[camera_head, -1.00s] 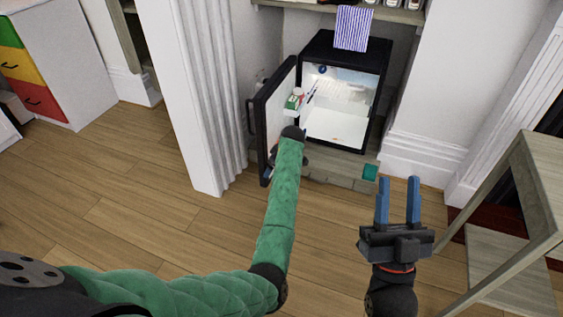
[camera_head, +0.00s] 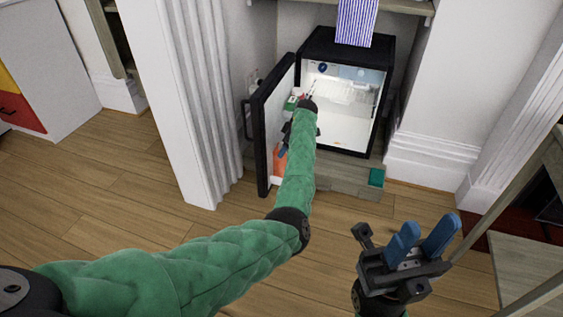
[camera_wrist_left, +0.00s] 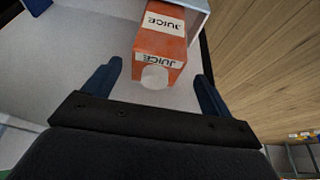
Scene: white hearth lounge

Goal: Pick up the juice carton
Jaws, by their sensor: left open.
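The orange juice carton (camera_wrist_left: 160,45) with white "JUICE" labels and a white cap stands in the fridge door's lower shelf. In the left wrist view its cap end points toward my left gripper (camera_wrist_left: 156,78), which is open. The blue fingers are spread to either side of the cap, and a gap shows on both sides. In the head view an orange part of the carton (camera_head: 280,166) shows beside my green left forearm, which hides most of that gripper. My right gripper (camera_head: 425,232) is open and empty over the floor at lower right.
The small black fridge (camera_head: 345,50) stands open, its door (camera_head: 262,130) swung to the left. A green-and-white item (camera_head: 291,103) sits higher in the door. A white fluted pillar (camera_head: 195,100) is left of it. A wooden table (camera_head: 535,210) stands at right. Open floor lies in front.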

